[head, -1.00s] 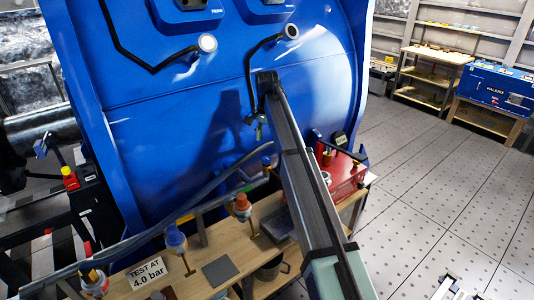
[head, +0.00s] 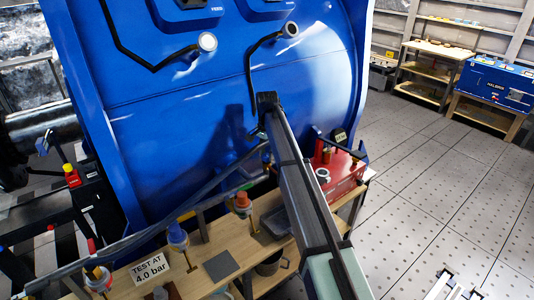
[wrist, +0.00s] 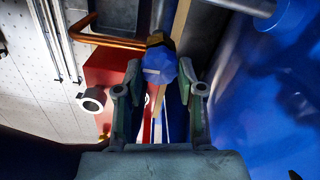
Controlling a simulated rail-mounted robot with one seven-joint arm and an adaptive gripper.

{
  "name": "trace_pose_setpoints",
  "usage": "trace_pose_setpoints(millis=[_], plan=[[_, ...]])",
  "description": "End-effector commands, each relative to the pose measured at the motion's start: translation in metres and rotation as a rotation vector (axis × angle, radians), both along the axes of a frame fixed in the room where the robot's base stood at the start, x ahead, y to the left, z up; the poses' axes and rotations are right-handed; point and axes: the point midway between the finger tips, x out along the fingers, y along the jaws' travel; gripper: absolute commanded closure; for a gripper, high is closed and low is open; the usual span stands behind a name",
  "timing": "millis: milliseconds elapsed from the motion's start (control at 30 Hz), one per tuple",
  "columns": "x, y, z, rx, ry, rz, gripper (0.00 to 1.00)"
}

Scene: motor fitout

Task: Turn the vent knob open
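A blue faceted knob (wrist: 160,66) on a brass fitting shows in the wrist view, at the end of a pipe. No label marks it as the vent knob. My gripper (wrist: 159,90) is open, its two fingers apart. The knob appears in line with the gap between the fingertips, and I see no finger touching it. How far it lies beyond them I cannot tell. In the head view the end of my arm is in front of the large blue vessel (head: 190,110), and the arm hides part of the pipework.
A red box (head: 345,175) stands on the bench's right end and also shows in the wrist view (wrist: 105,72). A wooden bench (head: 215,245) carries a blue-topped fitting (head: 177,236), a red-topped fitting (head: 243,201) and a "TEST AT 4.0 bar" sign (head: 150,269).

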Motion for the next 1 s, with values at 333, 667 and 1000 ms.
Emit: trace_pose_setpoints(millis=[333, 667, 1000], plan=[[-0.0005, -0.0004, -0.0008, -0.001, 0.002, 0.011, 0.96], [-0.0001, 0.0001, -0.0014, -0.002, 0.002, 0.148, 0.96], [0.0001, 0.0009, -0.0017, -0.002, 0.003, 0.446, 0.96]])
